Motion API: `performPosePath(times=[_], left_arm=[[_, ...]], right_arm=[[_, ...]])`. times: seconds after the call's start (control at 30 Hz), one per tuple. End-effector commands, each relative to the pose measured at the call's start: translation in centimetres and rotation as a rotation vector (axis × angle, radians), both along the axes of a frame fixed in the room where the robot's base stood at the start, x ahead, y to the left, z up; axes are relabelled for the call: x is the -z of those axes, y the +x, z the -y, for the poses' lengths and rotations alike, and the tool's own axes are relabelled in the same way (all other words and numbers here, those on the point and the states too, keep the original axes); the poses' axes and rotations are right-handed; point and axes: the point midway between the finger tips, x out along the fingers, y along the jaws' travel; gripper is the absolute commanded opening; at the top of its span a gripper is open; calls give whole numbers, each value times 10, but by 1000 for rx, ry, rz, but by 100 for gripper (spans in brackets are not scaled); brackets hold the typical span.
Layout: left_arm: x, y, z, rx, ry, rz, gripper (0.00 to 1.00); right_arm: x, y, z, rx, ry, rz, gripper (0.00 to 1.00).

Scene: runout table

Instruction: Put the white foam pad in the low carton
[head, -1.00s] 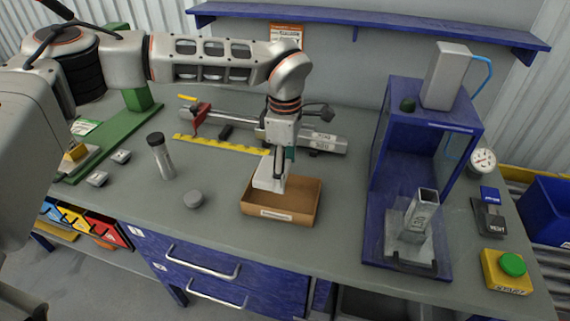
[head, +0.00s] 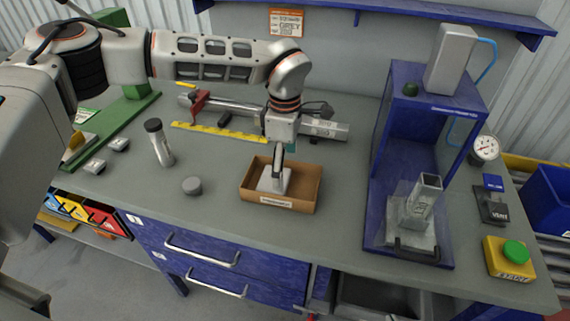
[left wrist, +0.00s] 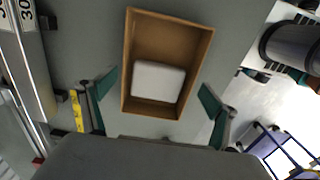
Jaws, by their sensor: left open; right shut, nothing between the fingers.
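The low carton (head: 306,194) is a shallow open brown box standing on the bench near its front edge. The white foam pad (head: 267,184) lies inside the carton, and part of it is hidden behind my gripper in the head view. In the left wrist view the pad (left wrist: 158,81) rests within the carton walls (left wrist: 128,60), toward the carton's lower end. My left gripper (head: 277,172) is above the pad, pointing down. In the left wrist view its green-tipped fingers (left wrist: 157,102) are spread wide, clear of the pad. My right gripper does not show.
A yellow ruler (head: 220,132) and a metal bar tool (head: 235,113) lie behind. A blue press frame (head: 377,170) stands to the right. Bare bench surrounds the carton.

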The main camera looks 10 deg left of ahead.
Motion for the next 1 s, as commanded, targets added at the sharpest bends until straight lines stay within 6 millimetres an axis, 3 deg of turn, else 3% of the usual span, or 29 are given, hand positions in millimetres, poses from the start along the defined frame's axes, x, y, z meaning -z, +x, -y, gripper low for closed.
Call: performPosePath(times=[0.27,0.7,1.0], left_arm=[[-12,1,0,0,0,4,88],[-95,1,0,0,0,3,88],[-120,0,0,1,0,1,88]], right_arm=[[-1,0,1,0,-2,2,0],[-2,1,0,0,0,3,0],[-2,1,0,1,1,3,0]])
